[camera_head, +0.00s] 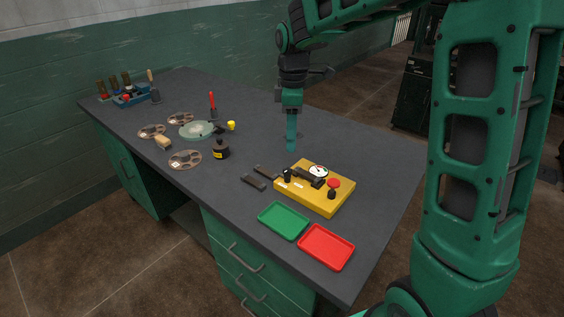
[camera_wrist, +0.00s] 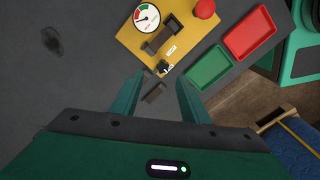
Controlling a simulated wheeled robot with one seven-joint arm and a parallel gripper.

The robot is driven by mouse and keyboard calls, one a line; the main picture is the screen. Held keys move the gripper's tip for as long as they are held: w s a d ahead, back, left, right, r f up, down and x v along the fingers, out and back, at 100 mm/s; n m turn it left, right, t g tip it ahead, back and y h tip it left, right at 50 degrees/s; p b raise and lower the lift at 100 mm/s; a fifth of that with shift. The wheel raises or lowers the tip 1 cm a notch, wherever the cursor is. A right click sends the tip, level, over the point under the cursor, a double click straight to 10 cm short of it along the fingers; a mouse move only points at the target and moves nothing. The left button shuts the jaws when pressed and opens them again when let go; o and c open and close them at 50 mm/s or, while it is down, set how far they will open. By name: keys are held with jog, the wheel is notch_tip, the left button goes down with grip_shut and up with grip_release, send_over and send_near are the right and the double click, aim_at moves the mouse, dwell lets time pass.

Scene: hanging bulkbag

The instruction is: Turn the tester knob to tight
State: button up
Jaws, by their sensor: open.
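The yellow tester box (camera_head: 318,199) lies on the dark bench, right of its middle. It carries a round dial (camera_head: 318,170), a red button (camera_head: 333,183) and a black knob (camera_head: 288,175) at its left corner. In the wrist view the tester (camera_wrist: 186,16) is at the top, with the black knob (camera_wrist: 163,68) just beyond my fingertips. My gripper (camera_head: 291,150) points down above the bench, behind and apart from the tester. In the wrist view my gripper (camera_wrist: 157,82) has its two fingers spread with nothing held. Which way the knob is set is too small to tell.
A green tray (camera_head: 284,220) and a red tray (camera_head: 326,247) lie in front of the tester. Two dark bars (camera_head: 254,182) lie to its left. Reels, a black pot (camera_head: 221,150) and a tool rack (camera_head: 128,98) stand farther left. The bench right of the tester is clear.

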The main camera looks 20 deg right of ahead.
aim_at(286, 169)
jog(key=f, duration=0.3)
jog(key=a+f, duration=0.1)
jog(key=f, duration=0.6)
jog(key=shift+a, duration=0.15)
